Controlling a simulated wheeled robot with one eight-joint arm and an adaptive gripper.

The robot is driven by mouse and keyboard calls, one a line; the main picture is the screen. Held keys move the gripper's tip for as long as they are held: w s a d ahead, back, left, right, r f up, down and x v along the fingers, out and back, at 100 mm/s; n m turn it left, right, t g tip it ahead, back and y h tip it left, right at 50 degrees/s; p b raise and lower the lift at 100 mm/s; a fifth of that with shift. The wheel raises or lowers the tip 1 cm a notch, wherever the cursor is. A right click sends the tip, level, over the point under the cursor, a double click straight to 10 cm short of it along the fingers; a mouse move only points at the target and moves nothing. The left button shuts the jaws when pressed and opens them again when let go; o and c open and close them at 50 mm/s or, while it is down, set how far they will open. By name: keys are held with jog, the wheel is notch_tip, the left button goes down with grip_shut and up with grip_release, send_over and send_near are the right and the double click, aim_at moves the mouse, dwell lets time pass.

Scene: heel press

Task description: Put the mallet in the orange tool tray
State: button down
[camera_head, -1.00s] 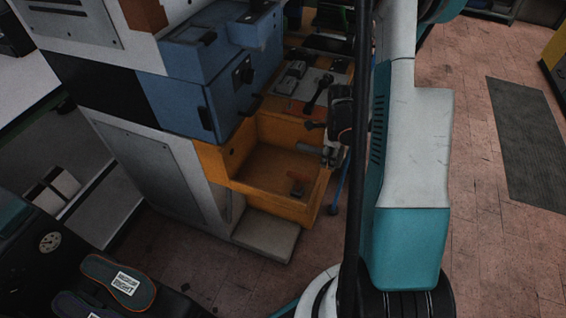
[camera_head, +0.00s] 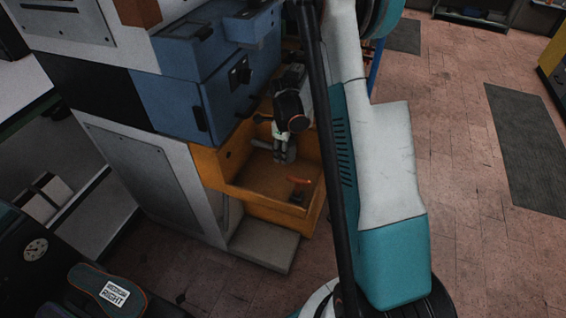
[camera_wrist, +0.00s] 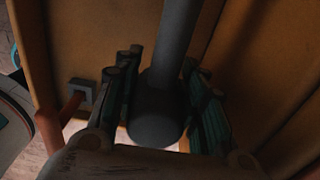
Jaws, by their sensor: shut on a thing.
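The orange tool tray (camera_head: 262,180) juts out low beside the blue cabinet in the head view, and its walls fill the sides of the wrist view (camera_wrist: 75,45). My gripper (camera_head: 281,152) points down over the back part of the tray's inside. In the wrist view its fingers (camera_wrist: 160,100) are shut on the mallet (camera_wrist: 157,125), a dark grey shaft with a thicker rounded end between them. In the head view only small grey parts of the mallet (camera_head: 291,152) show by the fingers. I cannot tell whether it touches the tray floor.
A small dark block with a red lever (camera_head: 299,190) is in the tray's front part. The blue cabinet (camera_head: 205,90) stands close behind and left. A grey step (camera_head: 262,245) lies below the tray. An insole (camera_head: 112,292) lies at the lower left.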

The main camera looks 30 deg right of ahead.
aim_at(283, 167)
notch_tip(283, 167, down, 5)
jog(key=shift+s+r+b, duration=0.1)
jog(key=shift+r+b, duration=0.1)
jog(key=shift+b, duration=1.05)
jog(key=shift+a, duration=0.15)
jog(key=shift+f, duration=0.2)
jog(key=c, duration=1)
grip_release()
jog(key=shift+r, duration=0.1)
